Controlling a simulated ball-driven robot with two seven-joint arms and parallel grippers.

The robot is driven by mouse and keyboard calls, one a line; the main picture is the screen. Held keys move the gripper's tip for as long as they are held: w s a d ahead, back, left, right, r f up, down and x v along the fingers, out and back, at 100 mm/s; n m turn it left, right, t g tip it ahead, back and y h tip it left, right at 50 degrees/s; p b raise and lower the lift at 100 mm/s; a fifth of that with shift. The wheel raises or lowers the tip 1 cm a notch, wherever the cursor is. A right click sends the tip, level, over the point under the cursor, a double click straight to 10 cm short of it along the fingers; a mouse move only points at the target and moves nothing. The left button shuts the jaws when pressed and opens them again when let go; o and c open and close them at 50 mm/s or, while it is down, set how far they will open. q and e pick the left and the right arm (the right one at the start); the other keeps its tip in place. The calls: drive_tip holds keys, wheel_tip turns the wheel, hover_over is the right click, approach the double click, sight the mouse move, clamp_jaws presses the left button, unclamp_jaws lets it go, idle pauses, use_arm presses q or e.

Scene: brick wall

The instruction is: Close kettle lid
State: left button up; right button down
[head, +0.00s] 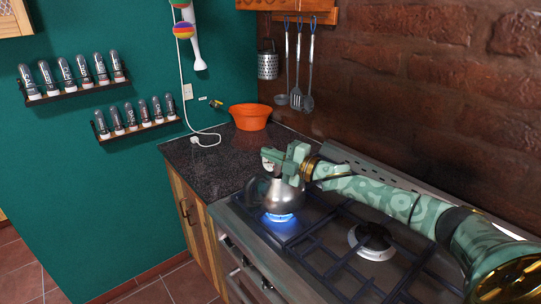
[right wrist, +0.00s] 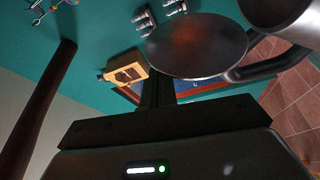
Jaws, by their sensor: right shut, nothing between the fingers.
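The steel kettle (head: 275,196) stands on a stove burner with a blue flame under it. My right gripper (head: 272,158) is just above the kettle and hides part of its top. In the right wrist view, the shut, empty fingers (right wrist: 157,92) are close to a round metal disc, which looks like the kettle lid (right wrist: 197,45), seen face-on. The lid looks raised, though its exact angle is hard to tell. A rounded metal part at the top right looks like kettle (right wrist: 287,12). Whether the fingers touch the lid cannot be told. My left gripper is not in view.
The gas stove (head: 330,250) has dark grates and a second burner (head: 372,240) at right. An orange bowl (head: 250,117) stands on the dark counter (head: 220,155) behind. Utensils (head: 298,70) hang on the brick wall. Spice racks (head: 75,90) are on the green wall.

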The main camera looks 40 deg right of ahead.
drive_tip(key=shift+d, duration=0.1)
drive_tip(key=d+m, duration=0.1)
drive_tip(key=m, duration=0.1)
drive_tip(key=d+m+t+b, duration=0.1)
drive_tip(key=d+m, duration=0.1)
drive_tip(key=shift+w+d+f+t, duration=0.1)
drive_tip(key=shift+w+f+t, duration=0.05)
drive_tip(key=shift+t, duration=0.15)
drive_tip(key=d+m, duration=0.1)
drive_tip(key=m, duration=0.1)
drive_tip(key=d+f+m+t+h, duration=0.1)
drive_tip(key=m, duration=0.1)
drive_tip(key=d+m+b, duration=0.1)
drive_tip(key=shift+w+d+f+m, duration=0.15)
drive_tip(key=shift+f+m, duration=0.15)
drive_tip(key=shift+m, duration=0.1)
drive_tip(key=m+h, duration=0.1)
drive_tip(key=m, duration=0.1)
drive_tip(key=d+f+m+t+h, duration=0.1)
drive_tip(key=m, duration=0.1)
drive_tip(key=d+f+m, duration=0.1)
drive_tip(key=shift+w+d+f+m+t+h+b, duration=0.1)
drive_tip(key=shift+d+f+m+t+h+b, duration=0.1)
drive_tip(key=shift+m+t+h+b, duration=0.2)
drive_tip(key=shift+d+f+m+h, duration=0.3)
drive_tip(key=shift+f+m+h, duration=0.3)
drive_tip(key=shift+m, duration=0.55)
drive_tip(key=shift+d+f+m+h, duration=0.3)
drive_tip(key=shift+f+m+h, duration=0.25)
drive_tip(key=shift+m, duration=0.6)
